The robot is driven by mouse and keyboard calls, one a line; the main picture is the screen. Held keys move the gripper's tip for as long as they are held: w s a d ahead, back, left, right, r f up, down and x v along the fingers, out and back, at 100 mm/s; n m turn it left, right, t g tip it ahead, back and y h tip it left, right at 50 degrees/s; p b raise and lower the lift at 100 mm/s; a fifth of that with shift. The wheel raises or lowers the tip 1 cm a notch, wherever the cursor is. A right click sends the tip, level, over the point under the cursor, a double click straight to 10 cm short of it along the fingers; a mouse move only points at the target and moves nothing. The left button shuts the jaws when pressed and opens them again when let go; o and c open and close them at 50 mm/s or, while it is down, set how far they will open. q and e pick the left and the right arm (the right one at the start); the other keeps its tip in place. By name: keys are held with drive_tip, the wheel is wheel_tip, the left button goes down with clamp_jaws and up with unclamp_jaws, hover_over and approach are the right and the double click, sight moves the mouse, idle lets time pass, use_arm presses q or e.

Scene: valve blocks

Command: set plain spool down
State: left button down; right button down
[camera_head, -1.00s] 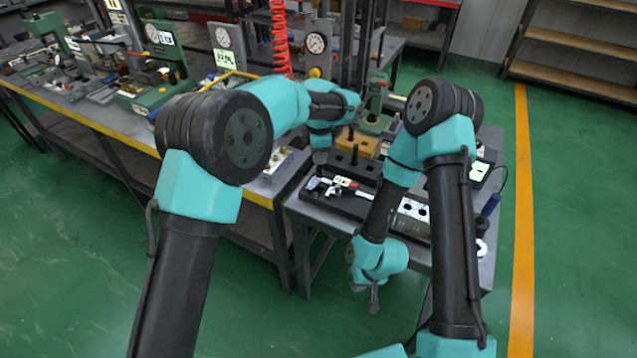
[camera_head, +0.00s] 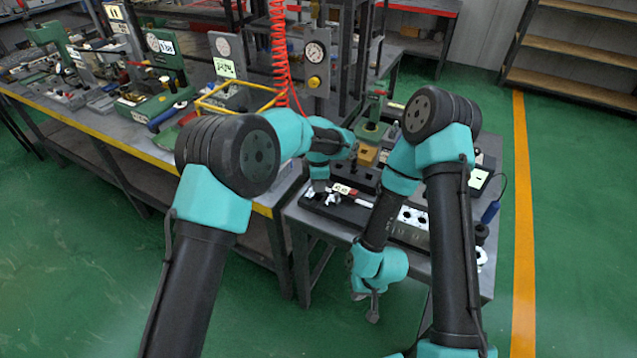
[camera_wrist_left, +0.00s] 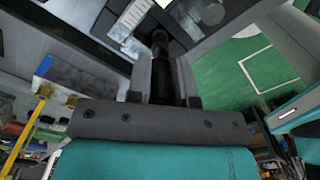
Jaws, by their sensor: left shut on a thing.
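My left gripper (camera_head: 320,186) is over the left end of a dark tray on the small table. In the left wrist view its two fingers (camera_wrist_left: 163,84) are shut on a dark, roughly cylindrical piece, the plain spool (camera_wrist_left: 160,62). The spool's far end is hard to tell from the dark surroundings, and I cannot tell whether it touches anything. In the head view the spool is too small and hidden to make out. My right gripper (camera_head: 373,305) hangs in front of the table's near edge; its jaw opening is unclear.
The dark tray (camera_head: 347,214) holds small light parts. A silver block with holes (camera_head: 408,232) lies right of it, partly behind my right arm. A tan block (camera_head: 367,155) stands behind. Dark round pieces (camera_head: 481,232) and a blue-handled tool (camera_head: 490,212) are at the right edge.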

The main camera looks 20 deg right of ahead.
idle(0.3)
use_arm(q)
drive_tip(key=c, duration=1)
unclamp_jaws()
drive_tip(key=shift+f, duration=0.15)
wheel_tip(320, 180, up, 12)
drive_tip(key=shift+r, duration=0.2)
drive_tip(key=shift+f, duration=0.1)
